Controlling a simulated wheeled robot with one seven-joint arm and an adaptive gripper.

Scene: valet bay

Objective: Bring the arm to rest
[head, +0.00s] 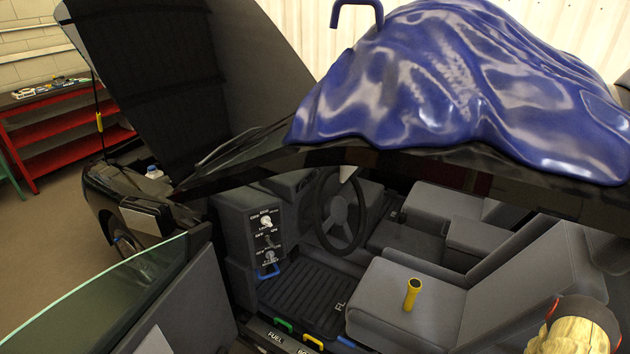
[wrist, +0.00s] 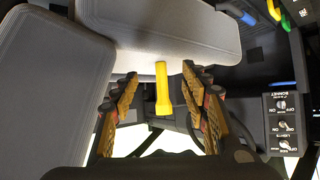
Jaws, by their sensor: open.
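My gripper (wrist: 159,76) is open in the wrist view, its two brown-and-black fingers spread apart with nothing gripped. A yellow cylinder-shaped thing (wrist: 162,92) shows between the fingers in that picture. In the head view the yellow thing (head: 412,293) stands upright on the grey front seat (head: 395,318), with no finger touching it there. A tan, black and red part at the lower right edge of the head view looks like part of my arm or gripper. The rest of my arm is out of view.
The open car has a steering wheel (head: 340,212), a switch panel (head: 268,238) and coloured sill handles (head: 313,342). The open door (head: 180,300) stands at lower left. A blue cover (head: 460,85) drapes the roof, and the bonnet (head: 170,80) is raised.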

